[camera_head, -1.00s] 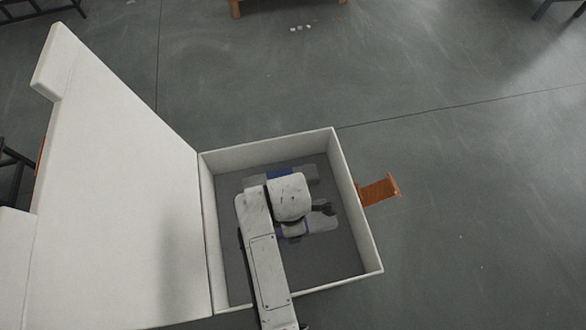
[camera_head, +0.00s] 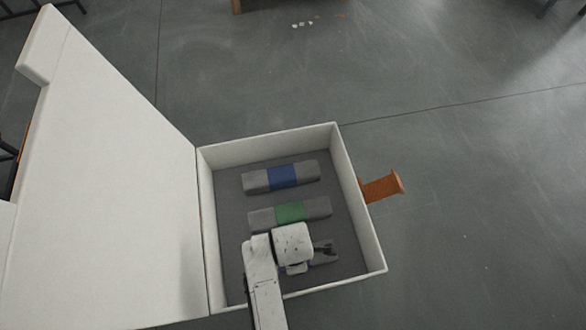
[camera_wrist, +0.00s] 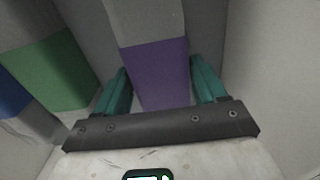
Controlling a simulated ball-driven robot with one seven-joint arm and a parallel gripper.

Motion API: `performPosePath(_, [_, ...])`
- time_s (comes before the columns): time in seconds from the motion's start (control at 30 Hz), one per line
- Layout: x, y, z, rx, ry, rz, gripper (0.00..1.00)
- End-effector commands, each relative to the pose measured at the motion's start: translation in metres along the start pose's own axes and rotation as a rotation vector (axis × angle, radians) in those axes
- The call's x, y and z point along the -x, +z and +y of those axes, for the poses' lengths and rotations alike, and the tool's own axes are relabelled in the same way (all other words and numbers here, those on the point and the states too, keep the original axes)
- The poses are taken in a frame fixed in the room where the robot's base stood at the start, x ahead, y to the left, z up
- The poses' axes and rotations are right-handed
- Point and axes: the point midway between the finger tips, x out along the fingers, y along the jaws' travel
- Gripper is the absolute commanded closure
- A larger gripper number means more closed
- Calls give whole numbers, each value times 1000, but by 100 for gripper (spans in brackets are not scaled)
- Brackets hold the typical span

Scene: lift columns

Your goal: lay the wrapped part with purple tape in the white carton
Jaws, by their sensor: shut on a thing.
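The wrapped part with purple tape (camera_wrist: 160,75) is grey with a purple band in the wrist view. My gripper (camera_wrist: 161,72) has teal fingers on both sides of the band and is shut on the part. In the head view my gripper (camera_head: 297,265) is low over the near part of the open white carton (camera_head: 377,240), and my arm hides most of the held part there. I cannot tell whether the part touches the carton floor.
A grey part with blue tape (camera_head: 283,176) and one with green tape (camera_head: 290,212) lie side by side in the carton, beyond my gripper. The raised lid (camera_head: 110,190) stands at the left. An orange-brown piece (camera_head: 382,187) sticks out at the carton's right side.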

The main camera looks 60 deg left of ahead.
Motion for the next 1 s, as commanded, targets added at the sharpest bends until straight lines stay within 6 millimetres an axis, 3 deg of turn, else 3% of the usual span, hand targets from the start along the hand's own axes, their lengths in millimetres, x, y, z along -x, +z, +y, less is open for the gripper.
performPosePath(0.3, [-1, 0, 2, 0, 3, -1, 85])
performPosePath(0.33, [-1, 0, 1, 0, 2, 0, 28])
performPosePath(0.57, [-1, 0, 1, 0, 1, 0, 6])
performPosePath(0.83, [0, 0, 1, 0, 1, 0, 4])
performPosePath(1.0, [17, 0, 1, 0, 4, 0, 4])
